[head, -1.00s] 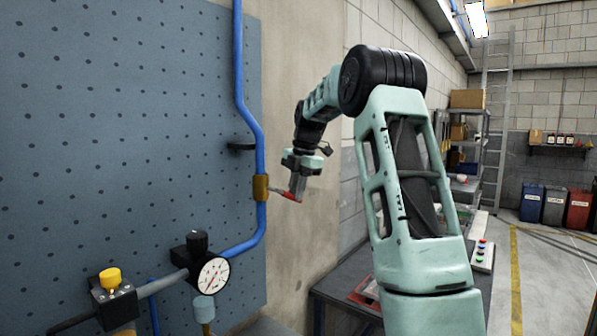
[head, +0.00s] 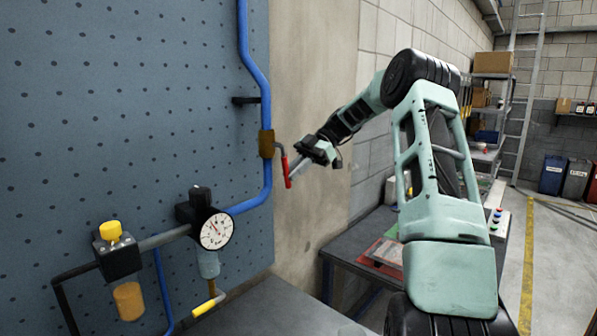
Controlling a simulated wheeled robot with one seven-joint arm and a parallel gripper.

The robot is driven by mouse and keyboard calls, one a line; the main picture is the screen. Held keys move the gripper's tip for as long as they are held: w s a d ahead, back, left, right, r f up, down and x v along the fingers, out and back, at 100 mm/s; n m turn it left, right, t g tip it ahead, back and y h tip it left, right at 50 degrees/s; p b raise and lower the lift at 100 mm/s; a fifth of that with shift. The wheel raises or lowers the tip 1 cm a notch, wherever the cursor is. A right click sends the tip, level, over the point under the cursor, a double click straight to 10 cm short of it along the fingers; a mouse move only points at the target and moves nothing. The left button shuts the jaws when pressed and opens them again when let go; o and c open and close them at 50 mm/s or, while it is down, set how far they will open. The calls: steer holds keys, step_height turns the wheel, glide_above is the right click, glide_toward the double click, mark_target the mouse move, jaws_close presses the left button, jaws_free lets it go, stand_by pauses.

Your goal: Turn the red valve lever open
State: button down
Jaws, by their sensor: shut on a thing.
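The red valve lever (head: 287,172) hangs near vertical beside the brass valve body (head: 266,144), joined to it by a short grey stem. The valve sits on the blue pipe (head: 267,185) that runs down the perforated panel. My gripper (head: 294,172) comes in from the right and is shut on the red lever. The fingers partly overlap the lever, so the exact grip spot is hard to see.
A round gauge (head: 216,231), a yellow-capped fitting (head: 113,240) and a yellow-handled lever (head: 208,304) stand lower left on the perforated panel (head: 150,110). A dark table (head: 352,250) is below my arm.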

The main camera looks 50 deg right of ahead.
steer(key=shift+a+f+y+b, duration=0.35)
steer(key=shift+a+y+b, duration=0.4)
steer(key=shift+y, duration=0.35)
steer(key=c, duration=1.4)
jaws_free()
steer(key=p+v, duration=0.9)
steer(key=v, duration=0.8)
steer(key=shift+s+d+r, duration=0.1)
steer(key=shift+s+d, duration=0.05)
